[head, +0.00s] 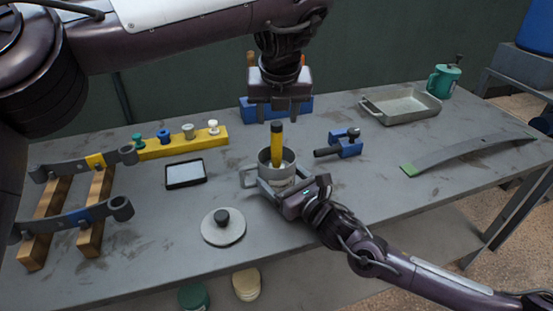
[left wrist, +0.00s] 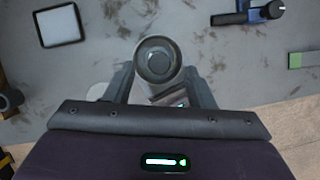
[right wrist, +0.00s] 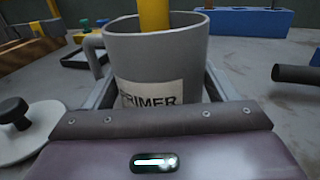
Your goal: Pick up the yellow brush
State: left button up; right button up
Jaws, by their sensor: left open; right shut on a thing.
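The yellow brush (head: 276,148) stands upright in a grey mug (head: 265,171), its handle with a dark end rising above the rim. In the right wrist view the mug (right wrist: 155,60) bears a "PRIMER" label and the brush's yellow handle (right wrist: 154,14) rises from it; its lower part is hidden. My right gripper (head: 284,186) is shut on the mug. My left gripper (head: 275,112) is open, pointing down just above the brush. In the left wrist view the round brush end (left wrist: 156,60) shows near and between the fingers; contact is not visible.
A round lid with a dark knob (head: 224,230) lies in front. A dark-framed tray (head: 185,175) and a yellow rack (head: 180,144) are left. A blue tool (head: 346,143), a grey pan (head: 402,107) and a leaf spring (head: 470,152) are right. A blue block (head: 303,105) is behind.

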aim_at(277, 124)
pick_arm(q)
jog(key=x, duration=0.3)
jog(key=shift+f, duration=0.1)
jog(key=shift+s+x, duration=0.2)
jog(key=shift+x, duration=1.15)
jog(key=shift+s+x, duration=0.2)
jog(key=shift+x, duration=1.1)
jog(key=shift+f, duration=0.15)
grip_shut()
